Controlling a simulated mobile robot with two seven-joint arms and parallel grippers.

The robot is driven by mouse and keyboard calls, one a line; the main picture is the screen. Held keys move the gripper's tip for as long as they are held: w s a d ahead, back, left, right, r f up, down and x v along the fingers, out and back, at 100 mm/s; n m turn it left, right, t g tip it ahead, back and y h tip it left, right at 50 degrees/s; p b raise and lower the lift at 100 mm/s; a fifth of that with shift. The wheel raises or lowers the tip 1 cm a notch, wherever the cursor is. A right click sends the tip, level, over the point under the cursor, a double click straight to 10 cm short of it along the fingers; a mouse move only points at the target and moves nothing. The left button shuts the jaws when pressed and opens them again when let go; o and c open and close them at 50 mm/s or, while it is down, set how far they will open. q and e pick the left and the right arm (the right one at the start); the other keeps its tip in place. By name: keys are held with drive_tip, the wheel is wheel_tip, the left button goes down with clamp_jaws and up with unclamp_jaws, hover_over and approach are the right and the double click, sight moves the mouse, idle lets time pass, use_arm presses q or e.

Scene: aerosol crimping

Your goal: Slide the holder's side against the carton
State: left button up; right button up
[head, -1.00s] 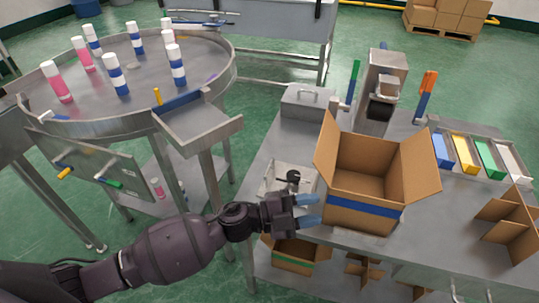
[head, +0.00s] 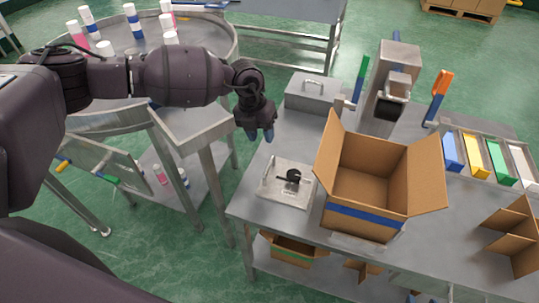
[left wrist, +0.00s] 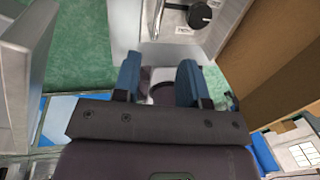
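The holder, a flat light metal plate with a black knob and lever (head: 287,183), lies on the steel table left of the carton. The open cardboard carton with a blue band (head: 367,213) stands upright. In the left wrist view, the holder (left wrist: 172,32) is at the top and the carton's brown side (left wrist: 275,45) at the right, with a narrow strip of table between them. My left gripper (head: 259,134) hangs with its blue fingertips down, behind and left of the holder, apart from it. Its fingers (left wrist: 159,82) are spread, gripping nothing I can make out. My right gripper is out of view.
A metal box with a handle (head: 314,92) stands behind the holder. A crimping machine (head: 393,80) is behind the carton. Coloured bins (head: 477,157) and cardboard dividers (head: 513,232) are at the right. A round table with bottles (head: 215,45) is at the left.

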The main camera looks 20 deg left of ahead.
sight(269, 164)
use_arm(q)
drive_tip(key=x, duration=1)
drive_tip(key=shift+a+f+b, duration=0.1)
drive_tip(key=shift+f+b, duration=0.2)
clamp_jaws()
